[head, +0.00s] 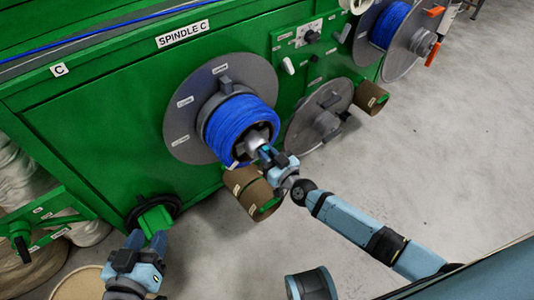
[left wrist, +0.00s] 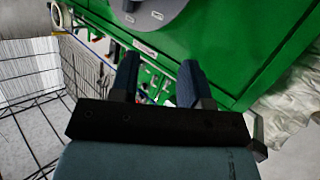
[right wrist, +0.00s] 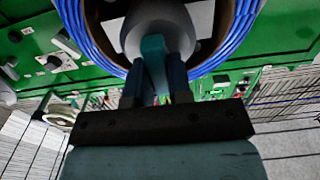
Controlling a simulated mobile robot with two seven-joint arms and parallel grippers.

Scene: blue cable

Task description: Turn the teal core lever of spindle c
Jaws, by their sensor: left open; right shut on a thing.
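Spindle C's grey flange disc (head: 183,127) stands on the green machine under the "SPINDLE C" label (head: 182,34). A blue cable coil (head: 236,125) is wound on it, and it also shows in the right wrist view (right wrist: 78,32). The teal core lever (right wrist: 153,62) sticks out at the grey hub in the coil's middle. My right gripper (head: 268,153) is shut on the lever, with one finger on each side in the right wrist view (right wrist: 153,85). My left gripper (head: 146,241) is open and empty, low at the left; its fingers are apart in the left wrist view (left wrist: 158,80).
A second reel with blue cable (head: 390,25) is at the upper right. A bare grey disc (head: 318,115) and brown cardboard cores (head: 248,190) sit near spindle C. A green bracket with a black ring (head: 153,215) is just above my left gripper. The floor at right is clear.

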